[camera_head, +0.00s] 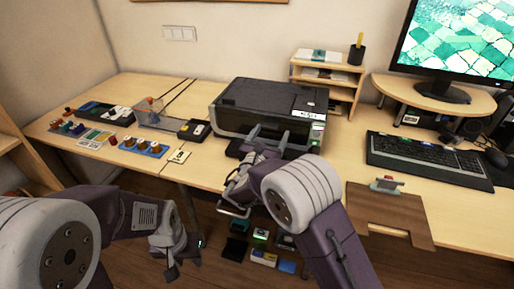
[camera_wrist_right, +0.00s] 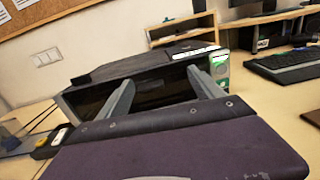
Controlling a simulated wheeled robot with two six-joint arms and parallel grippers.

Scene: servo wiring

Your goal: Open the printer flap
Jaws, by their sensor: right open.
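The black printer (camera_head: 268,97) stands on the table against the wall, with a green-marked panel at its front right corner. It also shows in the right wrist view (camera_wrist_right: 150,66), where its dark front face lies beyond my fingers. My right gripper (camera_head: 269,135) is open and empty in front of the printer; it also shows in the right wrist view (camera_wrist_right: 163,92). Its fingers point at the printer front, and I cannot tell whether they touch it. The flap is partly hidden by the gripper, and its state is unclear. My left gripper (camera_head: 184,258) hangs low before the table, apparently open and empty.
Left of the printer lie trays and small coloured parts (camera_head: 142,147). A wooden shelf (camera_head: 328,75), a keyboard (camera_head: 428,158) and a monitor (camera_head: 455,40) stand to the right. A brown board (camera_head: 388,210) lies at the front edge. Several small items lie below the table.

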